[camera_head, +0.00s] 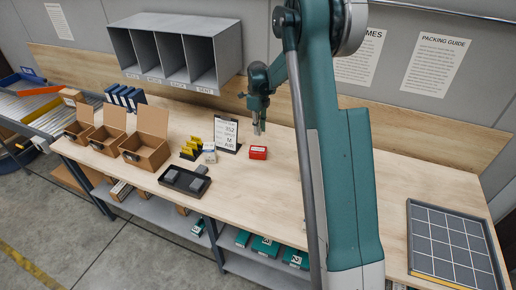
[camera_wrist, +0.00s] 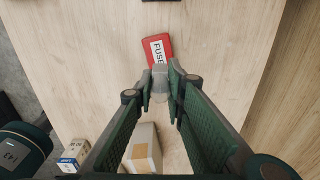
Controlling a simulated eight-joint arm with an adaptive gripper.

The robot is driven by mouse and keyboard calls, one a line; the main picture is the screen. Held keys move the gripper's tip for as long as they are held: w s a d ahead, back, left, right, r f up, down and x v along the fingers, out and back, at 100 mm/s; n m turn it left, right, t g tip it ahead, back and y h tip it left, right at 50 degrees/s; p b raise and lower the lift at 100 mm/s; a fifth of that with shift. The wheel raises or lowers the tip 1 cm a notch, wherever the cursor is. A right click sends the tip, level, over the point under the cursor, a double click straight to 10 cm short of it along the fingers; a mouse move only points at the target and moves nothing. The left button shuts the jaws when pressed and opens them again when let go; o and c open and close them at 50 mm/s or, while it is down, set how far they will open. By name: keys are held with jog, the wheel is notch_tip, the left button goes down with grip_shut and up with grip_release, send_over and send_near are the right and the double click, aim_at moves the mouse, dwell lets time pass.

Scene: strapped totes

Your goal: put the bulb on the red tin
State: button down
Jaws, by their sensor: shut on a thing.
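The red tin (camera_head: 258,153) lies on the wooden bench in the head view, below my gripper. In the wrist view the red tin (camera_wrist: 156,48), with a white label reading "FUSE", lies just beyond my fingertips. My gripper (camera_head: 259,129) points down above the bench in the head view. In the wrist view my gripper (camera_wrist: 162,88) is shut on a pale grey translucent piece, which appears to be the bulb (camera_wrist: 160,72). The bulb's far end overlaps the near edge of the tin in that view; whether they touch, I cannot tell. The fingers hide part of the bulb.
In the wrist view, a taped carton (camera_wrist: 144,140) and a small blue-and-white box (camera_wrist: 73,154) stand nearer me. In the head view, a sign stand (camera_head: 227,134), a yellow rack (camera_head: 191,147) and a dark tray (camera_head: 184,181) stand left of the tin.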

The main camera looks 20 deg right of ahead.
jog(key=shift+f+p, duration=0.35)
jog(key=shift+f, duration=2.6)
jog(key=shift+f+p, duration=0.3)
jog(key=shift+f, duration=1.6)
jog(key=shift+f, duration=0.1)
jog(key=c, duration=2.8)
grip_release()
jog(key=shift+f, duration=0.1)
jog(key=o, duration=0.4)
jog(key=shift+o, duration=0.2)
jog(key=shift+r, duration=0.2)
notch_tip(320, 180, up, 12)
jog(key=shift+r+b, duration=0.1)
jog(key=shift+b, duration=0.55)
